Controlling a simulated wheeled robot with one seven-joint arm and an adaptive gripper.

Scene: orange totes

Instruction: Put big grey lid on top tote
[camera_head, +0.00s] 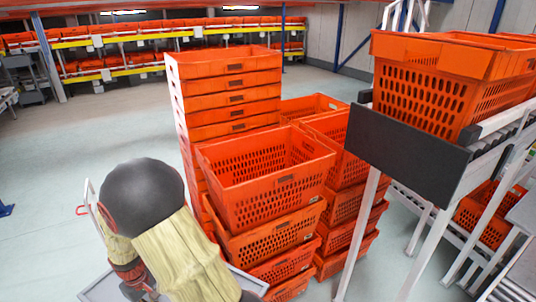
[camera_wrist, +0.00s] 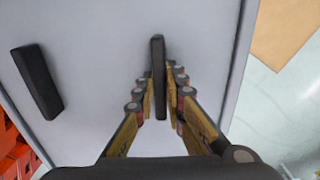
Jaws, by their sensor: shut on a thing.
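The big grey lid (camera_wrist: 90,45) fills much of the wrist view as a flat light grey panel. It has two black bar handles, one at the left (camera_wrist: 37,80) and one in the middle (camera_wrist: 158,50). My gripper (camera_wrist: 168,85) has its fingers on both sides of the middle handle and is shut on it. In the head view, grey edges, apparently of the lid (camera_head: 98,291), show low at the left, mostly hidden by my arm. An open orange tote (camera_head: 265,195) tops the nearest stack, right of my arm. Its inside looks empty.
A taller stack of orange totes (camera_head: 228,88) stands behind. More tote stacks (camera_head: 345,150) stand to the right. A roller conveyor with a dark end plate (camera_head: 405,150) carries an orange tote (camera_head: 450,85). Open floor (camera_head: 90,135) lies at the left.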

